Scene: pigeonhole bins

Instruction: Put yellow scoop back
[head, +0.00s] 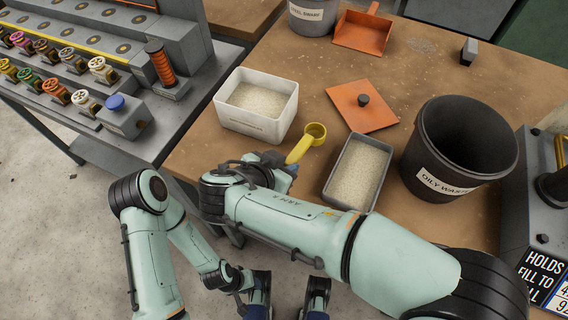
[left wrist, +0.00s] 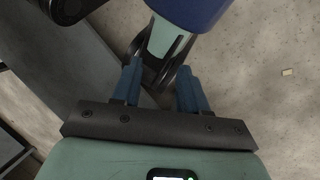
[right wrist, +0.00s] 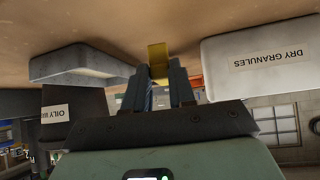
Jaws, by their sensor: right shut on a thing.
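The yellow scoop (head: 304,144) shows in the head view between the white bin (head: 246,124) and the grey tray of granules (head: 331,181). My right gripper (head: 290,168) is shut on its handle, and the bowl points away from me. In the right wrist view the scoop (right wrist: 157,53) sits between the fingertips (right wrist: 160,72). Whether it touches the table is unclear. The white bin is labelled "DRY GRANULES" in the right wrist view (right wrist: 255,80) and holds pale granules. My left gripper (left wrist: 158,76) is open and empty, away from the table over the floor.
An orange lid (head: 351,115) with a black knob lies behind the grey tray. A black "OILY WASTE" bin (head: 427,178) stands to the right. An orange dustpan (head: 362,33) and a grey bucket (head: 303,22) are at the back.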

